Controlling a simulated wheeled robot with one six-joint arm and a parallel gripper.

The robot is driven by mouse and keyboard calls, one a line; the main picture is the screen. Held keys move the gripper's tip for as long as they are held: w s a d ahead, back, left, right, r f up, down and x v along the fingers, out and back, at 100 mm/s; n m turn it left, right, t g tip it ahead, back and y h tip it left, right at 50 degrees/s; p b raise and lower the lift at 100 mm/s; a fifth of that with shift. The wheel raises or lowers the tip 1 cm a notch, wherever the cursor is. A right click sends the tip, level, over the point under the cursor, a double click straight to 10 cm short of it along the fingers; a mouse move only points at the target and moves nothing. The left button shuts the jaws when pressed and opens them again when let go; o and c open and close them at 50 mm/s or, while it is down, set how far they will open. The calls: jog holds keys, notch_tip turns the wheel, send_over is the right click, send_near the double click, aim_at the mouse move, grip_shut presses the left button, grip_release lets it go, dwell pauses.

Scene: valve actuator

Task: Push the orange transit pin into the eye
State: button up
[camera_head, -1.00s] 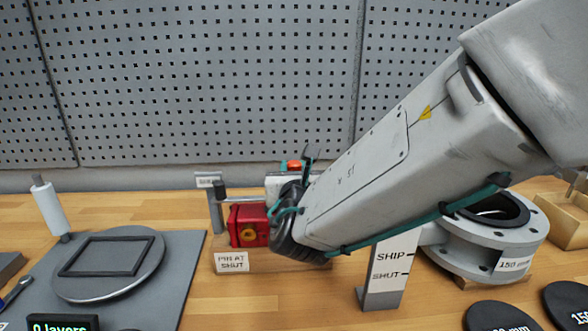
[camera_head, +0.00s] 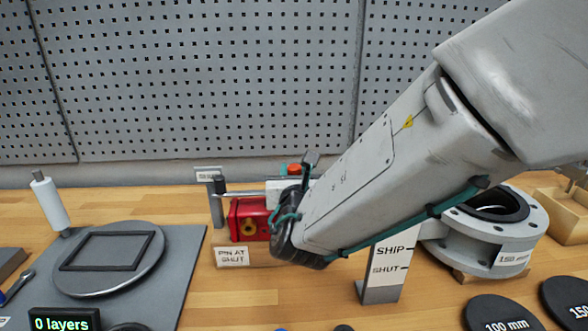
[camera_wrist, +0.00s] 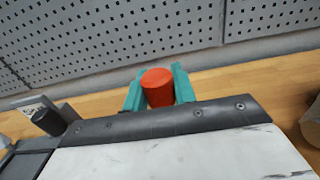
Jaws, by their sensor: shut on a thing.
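The orange transit pin (camera_wrist: 158,86) shows as an orange, round-ended piece between the teal fingers of my gripper (camera_wrist: 160,92) in the wrist view. My gripper is shut on it. In the head view a small orange part (camera_head: 294,169) shows above the wrist, which hides most of the gripper. The red actuator body (camera_head: 248,218) sits left of my wrist, with a yellow round part on its front. A thin grey rod (camera_head: 245,193) runs level above it, close to an upright grey post (camera_head: 217,210). The eye cannot be made out clearly, nor whether the pin touches it.
A "PIN AT SHUT" label (camera_head: 232,256) stands in front of the actuator. A SHIP/SHUT sign (camera_head: 386,266) and a grey flange (camera_head: 480,250) stand to the right. A grey mat (camera_head: 190,260) with a round plate lies left. A perforated wall (camera_head: 210,80) closes the back.

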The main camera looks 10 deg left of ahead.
jog(key=shift+f, duration=1.05)
jog(key=o, duration=1.1)
jog(key=v, duration=0.7)
jog(key=shift+s, duration=0.4)
jog(key=shift+s+f, duration=0.1)
jog(key=shift+f, duration=0.05)
